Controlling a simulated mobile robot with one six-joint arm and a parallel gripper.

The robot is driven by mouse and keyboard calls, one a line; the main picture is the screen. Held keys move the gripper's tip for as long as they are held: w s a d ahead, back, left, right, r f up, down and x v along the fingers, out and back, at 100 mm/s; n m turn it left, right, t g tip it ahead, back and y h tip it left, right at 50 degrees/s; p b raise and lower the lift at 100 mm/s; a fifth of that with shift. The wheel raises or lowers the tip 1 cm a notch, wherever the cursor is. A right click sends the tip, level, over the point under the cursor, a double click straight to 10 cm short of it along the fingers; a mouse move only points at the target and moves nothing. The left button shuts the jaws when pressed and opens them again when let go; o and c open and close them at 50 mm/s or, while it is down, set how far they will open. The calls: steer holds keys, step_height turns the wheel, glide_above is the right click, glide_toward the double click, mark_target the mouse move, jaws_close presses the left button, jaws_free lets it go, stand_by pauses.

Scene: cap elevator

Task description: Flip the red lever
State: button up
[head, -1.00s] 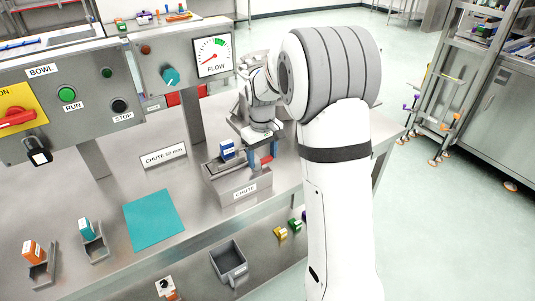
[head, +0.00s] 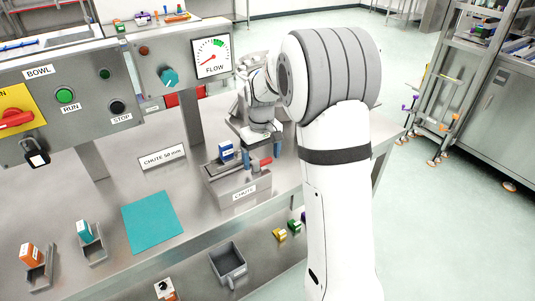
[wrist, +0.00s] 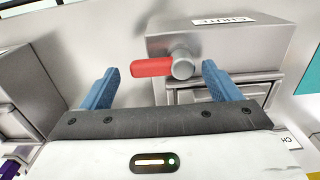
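The red lever (head: 266,161) sits on the side of the metal chute block (head: 240,186), which is labelled CHUTE. In the wrist view the red lever (wrist: 150,67) lies roughly level, reaching left from its round metal pivot (wrist: 183,67). My gripper (head: 262,155) is over the lever end of the chute block. In the wrist view my gripper (wrist: 161,87) has its blue fingers wide apart, one to each side of the lever and pivot in the picture. Nothing is held between them. I cannot tell whether a finger touches the lever.
A FLOW gauge panel (head: 212,57) stands behind. A panel with a red switch (head: 15,118) on yellow is at left.

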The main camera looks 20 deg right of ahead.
mark_target(263, 161)
step_height(263, 161, up, 8)
steer(key=shift+f+b, duration=0.2)
steer(key=shift+b, duration=0.15)
steer(key=shift+r, duration=0.1)
stand_by(0.3)
steer(key=shift+s+r, duration=0.15)
steer(key=shift+s, duration=0.2)
steer(key=s+m+t, duration=0.3)
steer(key=s, duration=2.4)
steer(key=shift+s+a, duration=0.15)
